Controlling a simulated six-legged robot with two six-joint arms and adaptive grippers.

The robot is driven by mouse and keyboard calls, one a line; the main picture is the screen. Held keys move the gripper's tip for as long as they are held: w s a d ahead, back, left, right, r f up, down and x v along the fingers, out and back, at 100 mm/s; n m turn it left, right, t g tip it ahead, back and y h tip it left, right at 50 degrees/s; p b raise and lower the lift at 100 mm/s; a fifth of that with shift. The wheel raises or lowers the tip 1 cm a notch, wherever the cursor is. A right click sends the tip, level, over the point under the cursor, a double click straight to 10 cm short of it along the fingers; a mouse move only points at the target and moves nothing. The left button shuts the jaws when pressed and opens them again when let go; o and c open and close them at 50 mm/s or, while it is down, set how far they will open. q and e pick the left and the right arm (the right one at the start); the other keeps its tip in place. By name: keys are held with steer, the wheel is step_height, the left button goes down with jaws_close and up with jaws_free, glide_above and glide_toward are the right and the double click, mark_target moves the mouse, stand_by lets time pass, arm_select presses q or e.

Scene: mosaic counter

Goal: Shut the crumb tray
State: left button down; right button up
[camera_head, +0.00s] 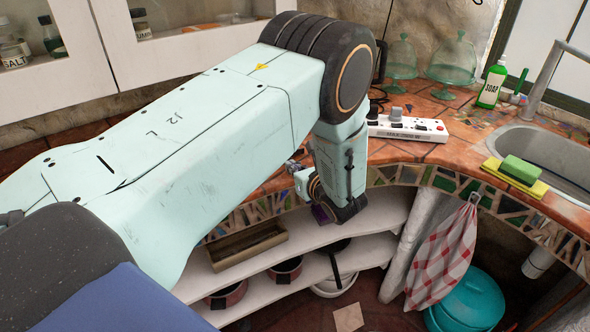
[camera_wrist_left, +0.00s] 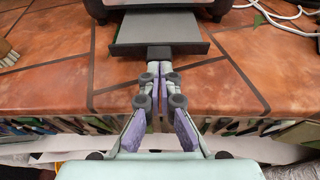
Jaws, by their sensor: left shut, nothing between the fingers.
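The crumb tray (camera_wrist_left: 160,30) is a flat dark grey tray sticking out from the base of a dark appliance (camera_wrist_left: 160,4) at the top of the left wrist view. It has a small dark tab (camera_wrist_left: 158,52) at the middle of its front edge. My left gripper (camera_wrist_left: 158,68) is shut and empty, its fingertips right at this tab; I cannot tell whether they touch. In the head view my left gripper (camera_head: 297,170) shows only partly beside my wrist, over the counter edge. The tray and appliance are hidden behind my arm there. My right gripper is not in view.
The tiled counter (camera_wrist_left: 50,85) has a mosaic front edge. A white power strip (camera_head: 405,128), glass domes (camera_head: 452,62), a green soap bottle (camera_head: 492,82) and a sink (camera_head: 545,150) lie to the right. Shelves below hold a wooden box (camera_head: 247,243) and pots. White cables (camera_wrist_left: 280,15) lie beside the appliance.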

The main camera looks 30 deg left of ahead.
arm_select(q)
steer(key=shift+w+a+f, duration=0.1)
steer(key=shift+w+a, duration=0.05)
steer(key=shift+a, duration=0.15)
steer(key=w+a+b, duration=0.1)
steer(key=a, duration=0.1)
steer(key=w+a+b, duration=0.2)
steer(key=a, duration=0.1)
steer(key=w+a+b, duration=0.2)
steer(key=a, duration=0.1)
steer(key=shift+a+f, duration=0.1)
steer(key=shift+a, duration=0.1)
steer(key=shift+r, duration=0.4)
steer(key=shift+f, duration=0.1)
steer(key=shift+d, duration=0.1)
